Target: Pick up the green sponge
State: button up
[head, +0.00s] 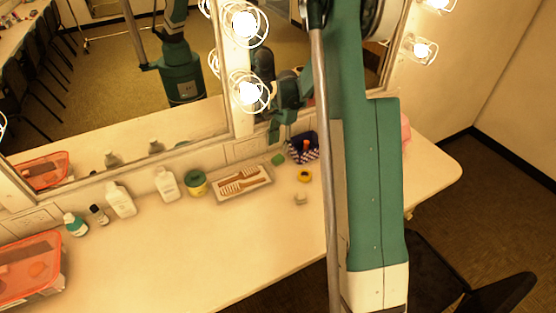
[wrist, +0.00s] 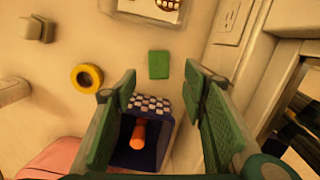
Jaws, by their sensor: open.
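The green sponge (head: 278,160) is a small flat block lying on the white counter near the wall, between the brush tray and a blue checkered box. In the wrist view the sponge (wrist: 158,65) lies just beyond my fingertips, roughly centred between them. My gripper (head: 281,133) is above the counter near the mirror's lower edge. In the wrist view its green fingers (wrist: 161,84) are spread apart with nothing held between them. The sponge is fully visible in the wrist view.
The blue checkered box (wrist: 153,104) with an orange item inside shows between my fingers, close to the sponge. A yellow ring (head: 304,176), a small beige block (head: 300,198) and the brush tray (head: 255,190) are nearby. Mirrors and a wall outlet (wrist: 232,22) bound the back. The counter's front is clear.

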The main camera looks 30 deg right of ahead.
aim_at(278, 157)
jog(key=shift+a+f, duration=0.15)
jog(key=shift+f, duration=1.1)
jog(key=shift+s+a+f+b, duration=0.15)
jog(key=shift+f+b, duration=0.1)
jog(key=shift+f, duration=1.05)
jog(key=shift+s+a+f+b, duration=0.1)
jog(key=shift+f+b, duration=0.15)
jog(key=shift+f, duration=1.05)
jog(key=c, duration=0.9)
